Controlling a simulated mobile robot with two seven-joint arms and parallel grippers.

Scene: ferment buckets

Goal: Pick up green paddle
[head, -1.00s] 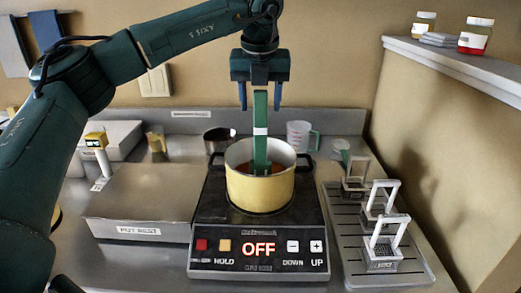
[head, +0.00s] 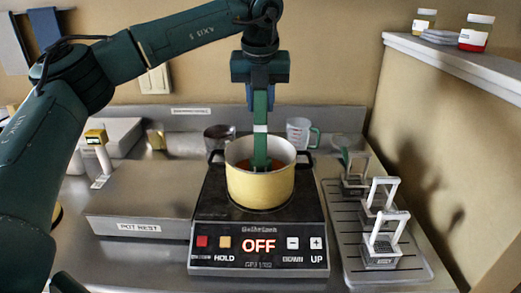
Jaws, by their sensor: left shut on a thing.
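The green paddle (head: 260,150) stands upright in the yellow pot (head: 259,187), with a white band on its shaft. Its lower end is down in the reddish-brown contents of the pot. My left gripper (head: 260,98) is above the pot, pointing down, shut on the top of the paddle's shaft. My right gripper is not in view.
The pot stands on a black hot plate (head: 258,250) whose display reads OFF. A grey pot rest (head: 138,205) is to the left. A tray (head: 345,262) with several small baskets is to the right. Measuring cups (head: 299,133) stand behind.

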